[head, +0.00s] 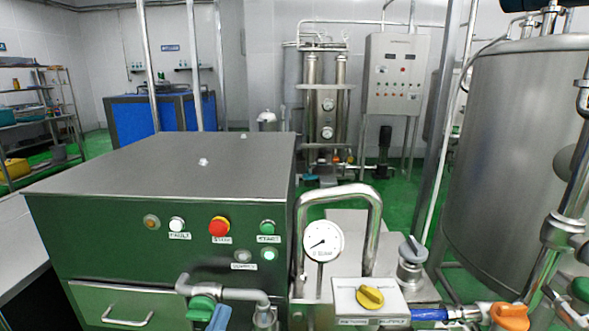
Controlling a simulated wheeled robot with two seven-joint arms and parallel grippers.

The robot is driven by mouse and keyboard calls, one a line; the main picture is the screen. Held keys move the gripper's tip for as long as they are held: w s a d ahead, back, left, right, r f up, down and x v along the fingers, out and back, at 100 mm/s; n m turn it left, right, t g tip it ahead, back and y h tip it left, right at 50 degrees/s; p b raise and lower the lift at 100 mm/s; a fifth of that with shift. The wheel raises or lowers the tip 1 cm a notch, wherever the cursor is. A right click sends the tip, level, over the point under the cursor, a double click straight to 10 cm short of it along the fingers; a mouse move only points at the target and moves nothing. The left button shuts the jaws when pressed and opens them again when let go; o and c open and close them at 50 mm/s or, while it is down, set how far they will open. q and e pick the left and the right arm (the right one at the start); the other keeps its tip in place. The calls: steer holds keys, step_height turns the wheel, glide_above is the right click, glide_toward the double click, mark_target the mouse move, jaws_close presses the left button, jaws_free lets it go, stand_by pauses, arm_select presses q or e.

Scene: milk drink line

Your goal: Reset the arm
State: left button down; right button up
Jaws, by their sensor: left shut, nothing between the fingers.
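My left gripper (226,264) shows only as a small, blurred grey shape low in front of the green control box. It is shut with nothing between its fingers, and its outline is hard to make out. It appears just above a bent steel pipe (240,294); I cannot tell whether it touches anything. My right gripper is not in view.
The green control box (160,158) has a red stop button (219,227). A pressure gauge (323,241) and a white box with a yellow knob (370,298) stand to its right. A large steel tank (515,150) fills the right side. Green floor lies behind.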

arm_select(q)
step_height(320, 180, down, 17)
steer(key=d+m+g+y, duration=0.1)
steer(key=g+y, duration=0.4)
steer(key=g, duration=0.7)
steer(key=s+a+f+g+y, duration=0.25)
steer(key=s+f+g, duration=0.2)
steer(key=s, duration=0.45)
steer(key=s+a+f+g+y, duration=0.1)
steer(key=s+a+f+g, duration=0.2)
steer(key=s+g, duration=0.35)
steer(key=s+f+m+p, duration=0.1)
steer(key=s+f+p, duration=0.3)
steer(key=f, duration=1.1)
steer(key=s+a+f, duration=0.1)
steer(key=s+f, duration=0.2)
steer(key=s, duration=0.3)
steer(key=s+a+f+p, duration=0.1)
steer(key=s+f, duration=0.2)
steer(key=s, duration=0.3)
steer(key=shift+f, duration=0.35)
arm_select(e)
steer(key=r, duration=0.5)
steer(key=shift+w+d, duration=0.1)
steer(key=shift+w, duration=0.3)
